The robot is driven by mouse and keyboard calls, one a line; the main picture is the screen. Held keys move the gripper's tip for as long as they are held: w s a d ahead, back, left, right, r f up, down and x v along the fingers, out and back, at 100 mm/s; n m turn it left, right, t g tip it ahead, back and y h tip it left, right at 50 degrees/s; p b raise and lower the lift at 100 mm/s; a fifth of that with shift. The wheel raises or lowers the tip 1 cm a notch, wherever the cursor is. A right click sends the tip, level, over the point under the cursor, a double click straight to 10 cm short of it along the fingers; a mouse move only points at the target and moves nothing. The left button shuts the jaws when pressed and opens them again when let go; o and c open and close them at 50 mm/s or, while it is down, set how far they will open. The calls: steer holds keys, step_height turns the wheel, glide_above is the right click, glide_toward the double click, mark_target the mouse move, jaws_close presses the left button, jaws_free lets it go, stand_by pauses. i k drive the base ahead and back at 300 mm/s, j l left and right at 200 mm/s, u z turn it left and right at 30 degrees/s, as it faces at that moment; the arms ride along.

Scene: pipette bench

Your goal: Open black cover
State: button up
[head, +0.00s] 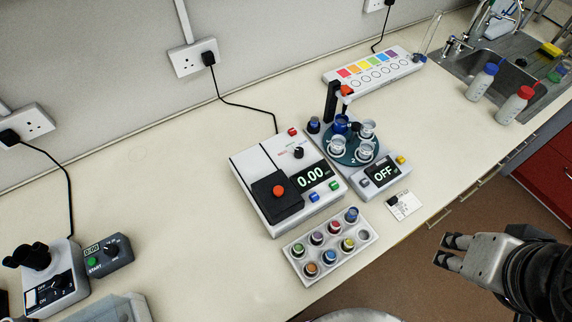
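The black cover (277,198) is a dark square lid with a red-orange knob in its middle. It lies flat and closed on the left front part of the white balance (257,166), whose display reads 0.00. What is under the cover is hidden. My gripper (446,250) is at the lower right, off the bench edge and well apart from the cover. Its two dark fingertips are spread with a gap between them, and nothing is between them.
A vial tray (292,257) stands just in front of the balance. A round carousel (348,158) with beakers and an OFF-display unit (366,186) stand to its right. Two bottles (482,84) stand near the sink.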

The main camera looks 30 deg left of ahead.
mark_target(275, 193)
steer(key=k+l+u, duration=0.1)
steer(key=u, duration=1.4)
steer(key=k+j, duration=0.1)
steer(key=j+z, duration=0.05)
steer(key=j, duration=0.05)
